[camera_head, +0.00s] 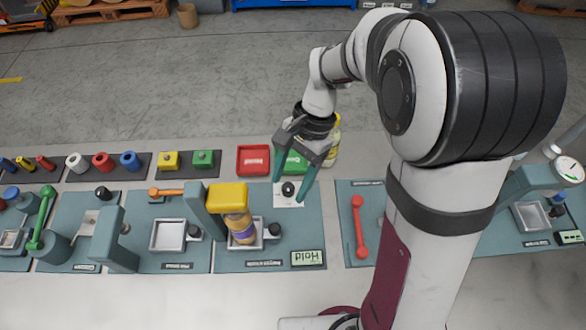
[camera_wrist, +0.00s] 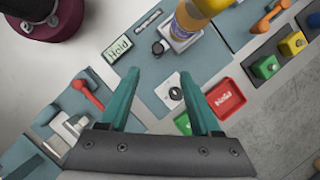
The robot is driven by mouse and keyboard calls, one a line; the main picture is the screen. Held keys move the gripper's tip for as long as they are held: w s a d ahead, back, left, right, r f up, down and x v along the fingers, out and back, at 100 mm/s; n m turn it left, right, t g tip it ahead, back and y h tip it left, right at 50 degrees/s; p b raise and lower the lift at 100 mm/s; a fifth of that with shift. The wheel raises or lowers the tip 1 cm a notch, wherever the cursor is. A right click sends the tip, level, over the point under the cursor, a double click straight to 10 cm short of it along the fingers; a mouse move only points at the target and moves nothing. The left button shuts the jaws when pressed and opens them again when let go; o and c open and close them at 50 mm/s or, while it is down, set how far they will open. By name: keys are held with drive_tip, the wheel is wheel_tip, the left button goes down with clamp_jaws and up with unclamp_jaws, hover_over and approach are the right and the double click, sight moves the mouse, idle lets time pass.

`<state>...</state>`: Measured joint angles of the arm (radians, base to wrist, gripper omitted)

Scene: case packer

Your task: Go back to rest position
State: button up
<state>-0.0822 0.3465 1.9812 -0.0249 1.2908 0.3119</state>
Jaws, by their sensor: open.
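My gripper (camera_head: 289,191) is open and empty, pointing down over the teal station board. Its two green fingers also show in the wrist view (camera_wrist: 159,73), spread apart. A black knob (camera_head: 288,188) on a white plate appears between the fingertips in the head view. In the wrist view the knob (camera_wrist: 175,93) sits nearer the right finger, apart from it. A bottle with orange contents and a purple label (camera_head: 240,228) stands in a metal tray under a yellow block (camera_head: 228,197), to the left of my gripper. My arm is extended out over the bench.
A display reading "Hold" (camera_head: 307,258) lies at the board's front. A red tray (camera_head: 253,160) and a green tray (camera_head: 293,162) sit behind, the green partly hidden by my gripper. A red handle (camera_head: 360,227) is to the right. Several coloured blocks stand at the back left.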

drive_tip(key=v, duration=0.2)
drive_tip(key=shift+w+d+r, duration=0.1)
drive_tip(key=shift+r, duration=0.25)
drive_tip(key=s+d+r+n+t, duration=0.1)
drive_tip(key=s+d+r, duration=0.1)
drive_tip(key=s, duration=0.6)
drive_tip(key=s+d+r+n+t+h, duration=0.1)
drive_tip(key=s+d+r+n+t, duration=0.1)
drive_tip(key=s, duration=0.7)
drive_tip(key=shift+d, duration=0.45)
